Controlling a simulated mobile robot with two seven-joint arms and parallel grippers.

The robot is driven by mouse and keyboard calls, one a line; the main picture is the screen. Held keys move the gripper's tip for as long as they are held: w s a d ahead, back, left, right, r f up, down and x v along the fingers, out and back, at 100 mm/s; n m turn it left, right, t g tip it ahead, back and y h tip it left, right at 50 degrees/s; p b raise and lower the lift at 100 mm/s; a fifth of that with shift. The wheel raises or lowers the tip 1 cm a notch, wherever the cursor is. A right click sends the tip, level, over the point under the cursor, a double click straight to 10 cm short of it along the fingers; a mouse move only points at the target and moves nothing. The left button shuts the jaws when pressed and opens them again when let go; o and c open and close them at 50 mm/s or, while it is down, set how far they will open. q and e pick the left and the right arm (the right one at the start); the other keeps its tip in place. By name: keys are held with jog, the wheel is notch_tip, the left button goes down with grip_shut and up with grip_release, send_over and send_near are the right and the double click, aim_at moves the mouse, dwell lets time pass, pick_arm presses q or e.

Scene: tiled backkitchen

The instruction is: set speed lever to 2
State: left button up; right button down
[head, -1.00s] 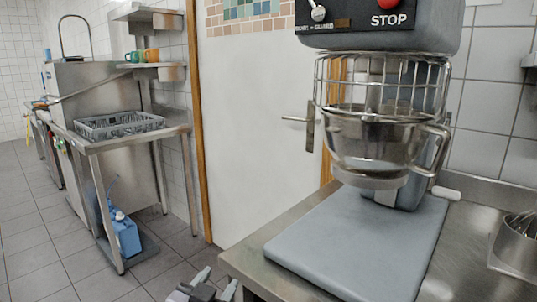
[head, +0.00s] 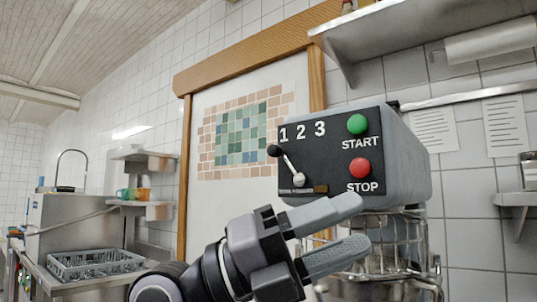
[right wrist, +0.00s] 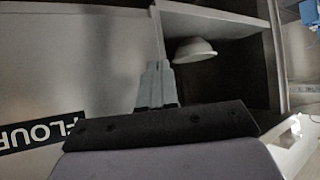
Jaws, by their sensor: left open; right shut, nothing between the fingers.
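The speed lever (head: 287,165) is on the black front panel of the grey mixer head (head: 405,165) in the head view. It has a black knob and a silver pivot, and leans up and left, its knob just below and left of the 1. The figures 1, 2, 3 stand in a row above it. My left gripper (head: 362,222) is open and empty, in front of and below the panel, fingers pointing right, apart from the lever. My right gripper (right wrist: 158,70) is shut and empty in the right wrist view, where the lever does not show.
A green START button (head: 357,124) and a red STOP button (head: 360,168) sit right of the lever. The wire guard and bowl (head: 385,255) are below the head. A steel shelf (head: 430,40) hangs above. The right wrist view shows a white bowl (right wrist: 193,52) in a shelf compartment.

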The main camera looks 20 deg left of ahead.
pick_arm(q)
jog(key=w+a+r+n+t+y, duration=0.25)
jog(key=w+r+t+y, duration=0.2)
jog(key=y, duration=0.25)
jog(key=n+t+y, duration=0.6)
jog(key=y, duration=0.3)
send_near(270, 150)
jog(key=w, duration=0.2)
jog(key=x, duration=0.2)
jog(key=p+x, duration=0.1)
jog(key=x, duration=0.1)
jog(key=p+x, duration=0.1)
jog(key=x, duration=0.1)
jog(key=shift+d+r, duration=0.1)
jog(key=shift+d, duration=0.25)
jog(key=shift+w+d, duration=0.15)
jog(key=shift+w, duration=0.45)
grip_shut()
